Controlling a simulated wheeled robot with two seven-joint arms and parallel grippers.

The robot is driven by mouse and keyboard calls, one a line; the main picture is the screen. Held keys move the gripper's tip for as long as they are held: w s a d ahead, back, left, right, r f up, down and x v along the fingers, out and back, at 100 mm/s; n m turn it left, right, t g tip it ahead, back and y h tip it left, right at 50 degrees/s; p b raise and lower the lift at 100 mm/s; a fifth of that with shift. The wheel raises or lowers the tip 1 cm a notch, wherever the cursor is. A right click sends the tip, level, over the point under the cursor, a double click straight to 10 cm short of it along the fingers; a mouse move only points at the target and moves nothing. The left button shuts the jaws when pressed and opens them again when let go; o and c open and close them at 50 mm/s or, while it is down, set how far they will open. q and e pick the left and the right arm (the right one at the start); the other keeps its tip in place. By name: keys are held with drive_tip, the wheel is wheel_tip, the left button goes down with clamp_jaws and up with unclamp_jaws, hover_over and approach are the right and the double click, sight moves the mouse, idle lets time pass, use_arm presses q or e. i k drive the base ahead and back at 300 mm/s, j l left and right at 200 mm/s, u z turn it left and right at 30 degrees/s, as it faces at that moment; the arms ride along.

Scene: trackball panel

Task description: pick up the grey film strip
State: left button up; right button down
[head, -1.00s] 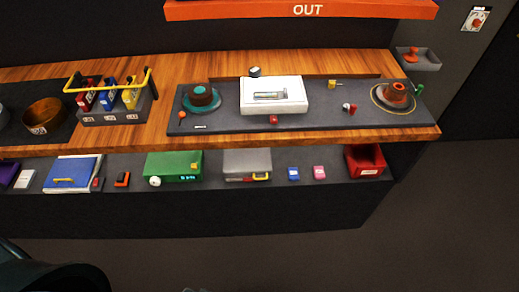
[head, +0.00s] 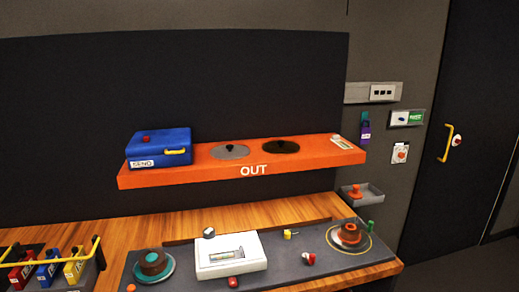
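A narrow grey strip-like piece (head: 226,256) lies on top of a white box (head: 250,264) on the dark mat of the wooden counter. It looks like the grey film strip, but it is too small to be sure. A pale flat piece (head: 341,142) also lies at the right end of the orange OUT shelf; I cannot tell what it is. Neither of my grippers shows in the head view.
The orange OUT shelf (head: 255,171) overhangs the counter's back and bears a blue box (head: 158,148) and two discs. Knobs on round bases (head: 154,265) (head: 348,236) flank the white box. Yellow-handled caddy (head: 50,268) stands left. A door (head: 455,140) is at right.

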sight(239, 254)
drive_tip(key=k+j+u, duration=0.1)
drive_tip(key=u, duration=0.3)
drive_tip(key=j+u, duration=0.55)
drive_tip(key=u, duration=0.3)
drive_tip(key=i+j+u, duration=0.1)
drive_tip(key=j+u, duration=0.2)
drive_tip(key=j, duration=1.3)
